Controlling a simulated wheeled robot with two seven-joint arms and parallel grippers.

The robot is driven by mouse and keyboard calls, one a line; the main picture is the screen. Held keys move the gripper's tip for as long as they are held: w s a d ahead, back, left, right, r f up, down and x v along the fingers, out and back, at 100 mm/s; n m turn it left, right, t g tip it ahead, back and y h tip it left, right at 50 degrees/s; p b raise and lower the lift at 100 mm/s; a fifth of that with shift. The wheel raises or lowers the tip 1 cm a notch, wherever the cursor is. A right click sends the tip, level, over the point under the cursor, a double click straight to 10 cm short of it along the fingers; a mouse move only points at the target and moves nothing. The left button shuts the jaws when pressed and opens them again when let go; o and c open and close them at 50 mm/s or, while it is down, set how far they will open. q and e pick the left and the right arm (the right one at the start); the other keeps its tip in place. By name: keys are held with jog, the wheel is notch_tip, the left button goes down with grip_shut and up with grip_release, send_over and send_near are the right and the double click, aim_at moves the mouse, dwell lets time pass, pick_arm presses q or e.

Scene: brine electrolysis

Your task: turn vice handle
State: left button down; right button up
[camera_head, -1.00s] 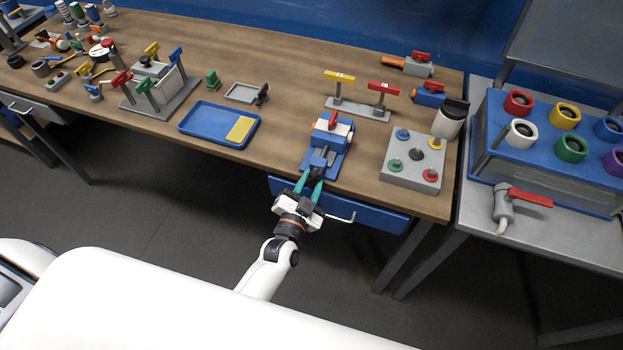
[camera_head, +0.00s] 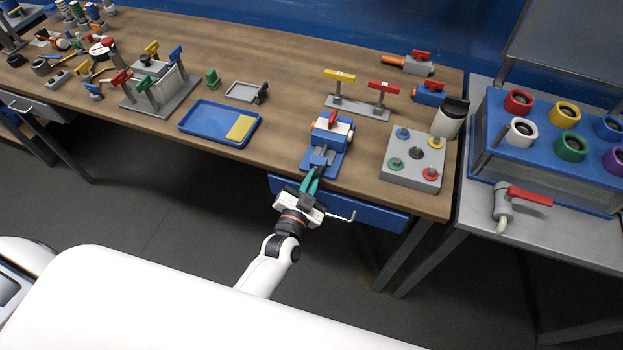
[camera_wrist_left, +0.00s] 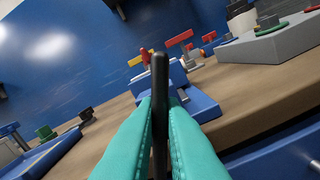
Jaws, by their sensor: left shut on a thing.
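The blue vice (camera_head: 322,158) with a white block and a red part on top sits at the table's front edge in the head view. It also shows in the left wrist view (camera_wrist_left: 200,106), behind the fingers. My left gripper (camera_head: 311,176) reaches in from the front of the table, its teal fingers at the vice's near end. In the wrist view the fingers (camera_wrist_left: 160,125) are closed around the black bar of the vice handle (camera_wrist_left: 160,75), which stands upright in that picture. My right gripper is not in view.
A grey box with coloured knobs (camera_head: 398,178) stands right of the vice. A stand with yellow and red handles (camera_head: 358,111) is behind it. A blue tray (camera_head: 190,128) lies to the left. A blue drawer (camera_head: 375,212) with a metal handle is under the table edge.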

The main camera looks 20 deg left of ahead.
pick_arm(q)
jog(key=shift+a+f+n+b, duration=0.15)
jog(key=shift+n+b, duration=0.45)
jog(key=shift+n, duration=4.35)
jog(key=shift+a+n+b, duration=0.1)
jog(key=shift+n+b, duration=0.5)
jog(key=shift+n, duration=4.35)
jog(key=c, duration=1.5)
grip_release()
jog(key=shift+s, duration=0.1)
